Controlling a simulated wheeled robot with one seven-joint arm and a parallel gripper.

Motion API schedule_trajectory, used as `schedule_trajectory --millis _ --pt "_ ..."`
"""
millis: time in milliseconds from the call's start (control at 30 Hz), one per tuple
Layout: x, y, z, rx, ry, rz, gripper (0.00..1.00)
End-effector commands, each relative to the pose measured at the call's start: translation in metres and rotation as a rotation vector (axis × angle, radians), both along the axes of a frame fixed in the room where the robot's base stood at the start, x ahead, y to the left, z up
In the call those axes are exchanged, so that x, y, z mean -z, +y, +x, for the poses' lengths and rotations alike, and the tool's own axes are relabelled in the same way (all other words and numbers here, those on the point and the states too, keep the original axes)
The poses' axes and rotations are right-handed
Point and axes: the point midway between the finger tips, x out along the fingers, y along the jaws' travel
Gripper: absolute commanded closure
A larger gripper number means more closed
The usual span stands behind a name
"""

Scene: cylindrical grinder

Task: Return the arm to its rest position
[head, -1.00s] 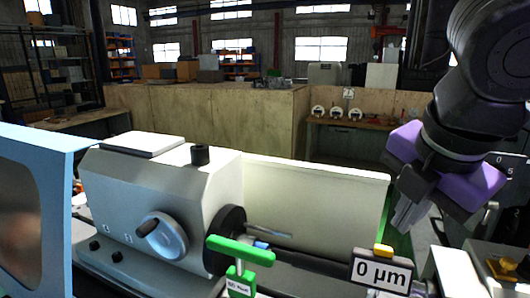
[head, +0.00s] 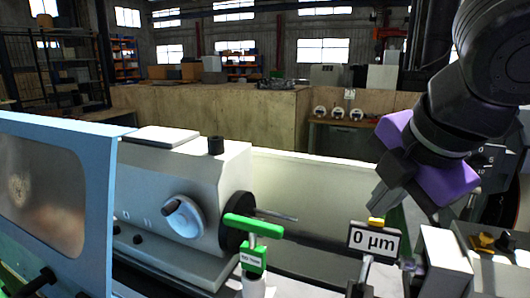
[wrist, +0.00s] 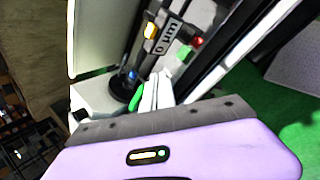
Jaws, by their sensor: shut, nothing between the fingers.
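My gripper (head: 382,196), with a purple body and grey fingers, hangs at the right in the head view, above and beyond the gauge display. Its fingers are together and empty, pointing down and left. They also show in the wrist view (wrist: 155,92). The gauge display (head: 376,241) reads 0 µm and shows in the wrist view (wrist: 168,33). My dark arm comes down from the upper right corner.
The grinder's grey headstock (head: 180,195) stands at centre left, with a green-handled part (head: 253,226) before it. A blue-framed guard (head: 98,190) is at the left. A white back panel (head: 320,195) stands behind. A wooden partition (head: 210,115) lies farther back.

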Motion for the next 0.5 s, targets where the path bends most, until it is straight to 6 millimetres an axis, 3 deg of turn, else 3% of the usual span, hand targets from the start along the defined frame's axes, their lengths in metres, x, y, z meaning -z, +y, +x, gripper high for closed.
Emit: schedule_trajectory --millis 267,500 --pt "-0.035 0.042 0.028 0.000 -0.191 0.251 1.00" --pt "-0.072 0.085 0.043 -0.025 -0.334 0.604 1.00"
